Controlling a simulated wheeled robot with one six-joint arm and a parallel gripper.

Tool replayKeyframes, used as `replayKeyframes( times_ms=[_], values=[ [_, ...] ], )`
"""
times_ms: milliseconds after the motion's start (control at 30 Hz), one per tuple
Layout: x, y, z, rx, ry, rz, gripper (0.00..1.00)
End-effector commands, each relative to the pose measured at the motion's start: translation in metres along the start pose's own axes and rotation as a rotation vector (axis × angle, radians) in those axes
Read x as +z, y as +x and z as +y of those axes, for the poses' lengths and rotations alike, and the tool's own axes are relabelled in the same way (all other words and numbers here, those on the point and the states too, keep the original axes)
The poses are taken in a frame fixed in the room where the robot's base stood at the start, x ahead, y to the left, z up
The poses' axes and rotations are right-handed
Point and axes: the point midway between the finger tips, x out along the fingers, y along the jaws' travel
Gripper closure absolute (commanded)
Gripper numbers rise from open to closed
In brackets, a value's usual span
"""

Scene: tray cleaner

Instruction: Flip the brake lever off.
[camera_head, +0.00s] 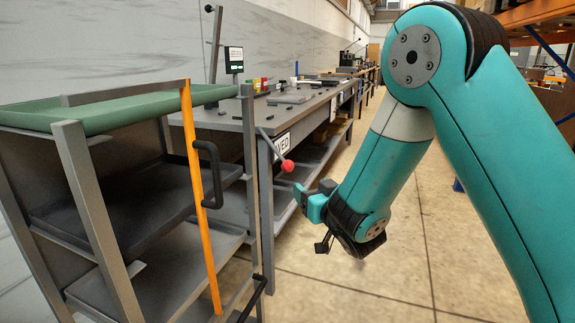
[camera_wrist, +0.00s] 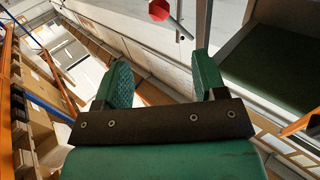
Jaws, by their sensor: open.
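The brake lever is a thin grey rod (camera_head: 268,143) with a red knob (camera_head: 288,166) at its end. In the head view it slants down to the right in front of the workbench leg. My gripper (camera_head: 306,198) is just right of and below the red knob, apart from it. In the wrist view the red knob (camera_wrist: 159,10) is at the top edge, beyond the fingertips, and a short piece of the rod shows beside it. The two green fingers (camera_wrist: 160,72) are spread with nothing between them. The lever's pivot is not clear.
A grey shelf cart with a green top (camera_head: 120,108), an orange post (camera_head: 200,200) and a black handle (camera_head: 210,175) stands at left. A long workbench (camera_head: 235,122) with tools runs behind the lever. The tiled floor (camera_head: 340,285) at right is clear.

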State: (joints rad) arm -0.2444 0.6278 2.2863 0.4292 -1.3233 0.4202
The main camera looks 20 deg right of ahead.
Motion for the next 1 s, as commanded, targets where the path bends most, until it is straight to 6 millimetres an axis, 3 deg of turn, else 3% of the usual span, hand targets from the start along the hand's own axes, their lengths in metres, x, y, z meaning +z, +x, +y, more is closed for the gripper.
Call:
replayKeyframes(
  times_ms=[33,500,1000],
  values=[
    [-0.008,0.007,0.001,0.002,0.0,-0.003,0.35],
    [-0.008,0.063,0.002,0.003,0.0,-0.003,0.35],
    [-0.009,0.094,0.001,0.002,0.0,-0.003,0.35]
  ],
)
